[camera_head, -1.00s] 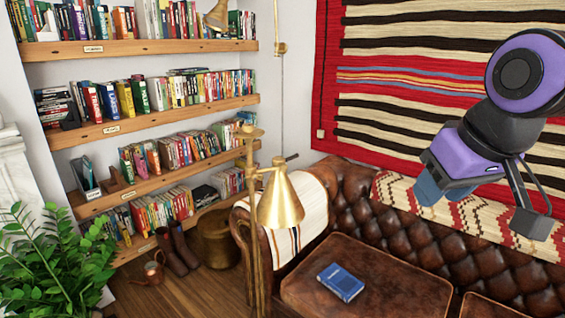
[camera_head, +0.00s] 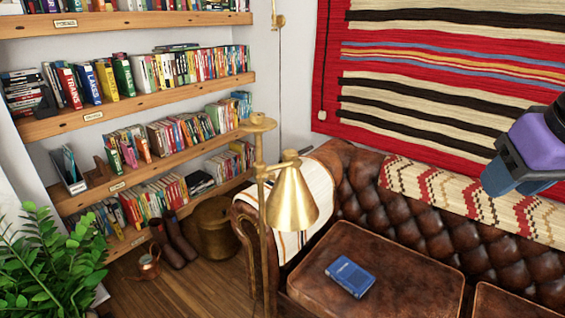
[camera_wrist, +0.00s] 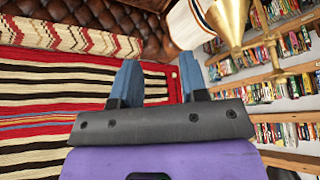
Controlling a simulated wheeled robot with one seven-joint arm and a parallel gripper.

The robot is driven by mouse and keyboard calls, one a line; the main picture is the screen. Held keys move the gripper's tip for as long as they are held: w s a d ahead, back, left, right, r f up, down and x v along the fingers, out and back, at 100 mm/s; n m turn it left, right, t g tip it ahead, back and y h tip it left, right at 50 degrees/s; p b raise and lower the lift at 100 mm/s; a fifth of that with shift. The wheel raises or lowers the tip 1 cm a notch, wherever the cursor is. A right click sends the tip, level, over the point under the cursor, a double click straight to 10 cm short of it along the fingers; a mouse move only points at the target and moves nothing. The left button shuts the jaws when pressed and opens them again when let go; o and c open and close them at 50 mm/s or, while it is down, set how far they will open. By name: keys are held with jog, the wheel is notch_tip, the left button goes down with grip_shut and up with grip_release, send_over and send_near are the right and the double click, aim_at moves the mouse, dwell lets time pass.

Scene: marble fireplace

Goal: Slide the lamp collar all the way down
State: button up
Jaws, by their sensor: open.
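The brass floor lamp stands left of centre in the head view. Its cone shade (camera_head: 292,203) hangs from a short arm to the right of the pole (camera_head: 264,240). The collar (camera_head: 262,170) appears to be the brass joint where this arm meets the pole, a little below the flared top piece (camera_head: 257,122). The shade also shows at the top of the wrist view (camera_wrist: 230,18). My gripper (camera_head: 497,180) is at the right edge of the head view, far right of the lamp and touching nothing. Its two blue fingers (camera_wrist: 160,75) are apart and empty in the wrist view.
A brown leather sofa (camera_head: 340,262) with a blue book (camera_head: 350,276) lies right of the lamp. Bookshelves (camera_head: 95,118) stand behind at left. A leafy plant (camera_head: 45,262) is at front left. A striped rug (camera_head: 430,75) hangs on the wall.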

jog(key=w+a+f+m+t, duration=0.1)
jog(key=w+a+f+m, duration=0.1)
jog(key=w, duration=0.5)
jog(key=w+a+f+m+t, duration=0.1)
jog(key=w+a+t, duration=0.1)
jog(key=w, duration=0.6)
jog(key=m+t+y, duration=0.4)
jog(key=m+y, duration=0.3)
jog(key=y, duration=0.3)
send_near(284, 166)
jog(key=w, duration=0.2)
jog(key=x, duration=0.7)
jog(key=s+a+x, duration=0.1)
jog(key=x, duration=0.3)
jog(key=shift+f, duration=0.15)
grip_shut()
